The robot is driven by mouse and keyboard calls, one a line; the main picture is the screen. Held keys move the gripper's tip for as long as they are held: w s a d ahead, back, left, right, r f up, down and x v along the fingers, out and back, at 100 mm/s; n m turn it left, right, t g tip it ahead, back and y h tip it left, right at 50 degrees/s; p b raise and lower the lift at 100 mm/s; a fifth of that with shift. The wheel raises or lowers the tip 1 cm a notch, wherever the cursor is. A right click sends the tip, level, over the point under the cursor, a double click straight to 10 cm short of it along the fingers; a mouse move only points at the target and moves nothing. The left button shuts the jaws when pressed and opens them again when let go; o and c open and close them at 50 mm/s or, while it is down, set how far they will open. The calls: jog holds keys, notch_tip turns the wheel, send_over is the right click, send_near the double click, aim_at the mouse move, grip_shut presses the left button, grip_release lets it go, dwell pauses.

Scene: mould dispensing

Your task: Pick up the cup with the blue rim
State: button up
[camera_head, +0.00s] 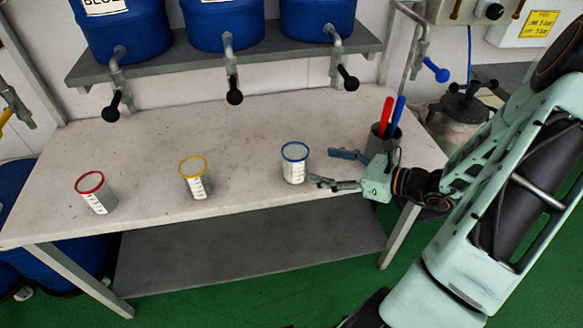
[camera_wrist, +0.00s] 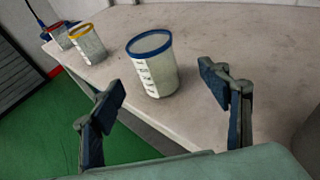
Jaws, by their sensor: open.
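The cup with the blue rim (camera_head: 294,163) stands upright on the table at the right of the row of cups. My gripper (camera_head: 333,169) is just right of it, fingers spread and pointing toward it, with nothing between them. In the wrist view the blue-rimmed cup (camera_wrist: 152,66) stands ahead of the open gripper (camera_wrist: 168,98), roughly in line with the gap between the fingertips. The cup has a white scale label on its side. I see no contact between cup and fingers.
A yellow-rimmed cup (camera_head: 194,178) and a red-rimmed cup (camera_head: 95,192) stand to the left on the table (camera_head: 245,130). A grey holder (camera_head: 381,143) with red and blue tools stands close behind my gripper.

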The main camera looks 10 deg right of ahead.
aim_at(306, 164)
jog(key=x, duration=0.4)
jog(key=shift+a+f, duration=0.1)
jog(key=shift+f, duration=0.05)
jog(key=x, duration=0.3)
jog(key=b+x, duration=0.1)
jog(key=shift+s+a, duration=0.1)
jog(key=shift+a, duration=0.35)
jog(key=shift+w+a, duration=0.2)
jog(key=shift+w, duration=0.1)
jog(key=shift+c, duration=0.3)
jog(key=c, duration=1.2)
jog(key=shift+c, duration=0.6)
